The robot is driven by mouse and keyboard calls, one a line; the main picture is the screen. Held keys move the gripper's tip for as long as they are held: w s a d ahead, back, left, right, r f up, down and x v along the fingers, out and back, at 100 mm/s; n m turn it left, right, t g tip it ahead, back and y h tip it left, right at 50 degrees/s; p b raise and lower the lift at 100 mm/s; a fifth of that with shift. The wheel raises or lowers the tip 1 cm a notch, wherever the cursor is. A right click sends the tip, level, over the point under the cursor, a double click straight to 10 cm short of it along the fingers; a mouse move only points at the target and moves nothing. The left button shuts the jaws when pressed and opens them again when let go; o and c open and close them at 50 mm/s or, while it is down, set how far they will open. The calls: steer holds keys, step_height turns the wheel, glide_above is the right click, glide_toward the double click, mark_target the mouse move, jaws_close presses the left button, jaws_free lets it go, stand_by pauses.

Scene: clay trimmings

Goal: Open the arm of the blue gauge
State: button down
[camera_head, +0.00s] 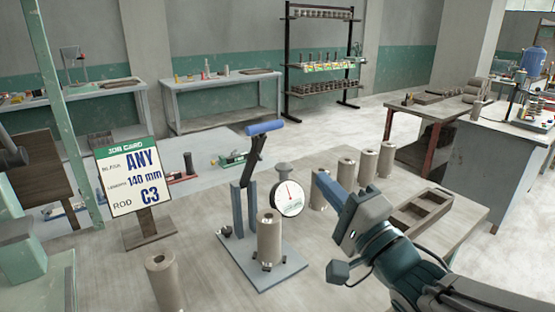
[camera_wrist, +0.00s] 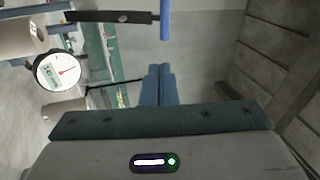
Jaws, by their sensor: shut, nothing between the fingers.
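The blue gauge (camera_head: 242,215) stands on a grey-blue base plate on the near bench. Its dark arm (camera_head: 255,158) rises from the upright post and ends in a blue handle (camera_head: 264,127). A clay cylinder (camera_head: 269,238) stands upright on the plate, beside a round white dial (camera_head: 288,197). My gripper (camera_head: 320,176) is shut and empty, right of the dial and apart from the arm. In the wrist view the shut fingers (camera_wrist: 158,72) lie below the blue handle (camera_wrist: 165,20), with the dark arm (camera_wrist: 110,16) and the dial (camera_wrist: 58,72) to the left.
A job card (camera_head: 130,177) reading ANY, 140 mm, C3 stands to the left. A loose cylinder (camera_head: 164,282) is at the front, and several more (camera_head: 345,170) stand in a row behind my gripper. A compartmented wooden tray (camera_head: 420,212) lies to the right.

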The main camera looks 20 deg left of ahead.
steer(key=s+a+y, duration=0.1)
steer(key=p, duration=0.5)
glide_toward(268, 129)
steer(key=shift+g, duration=0.4)
steer(key=x, duration=0.6)
steer(key=shift+w+a+r, duration=0.15)
steer(key=shift+w+r, duration=0.1)
steer(key=shift+w, duration=0.1)
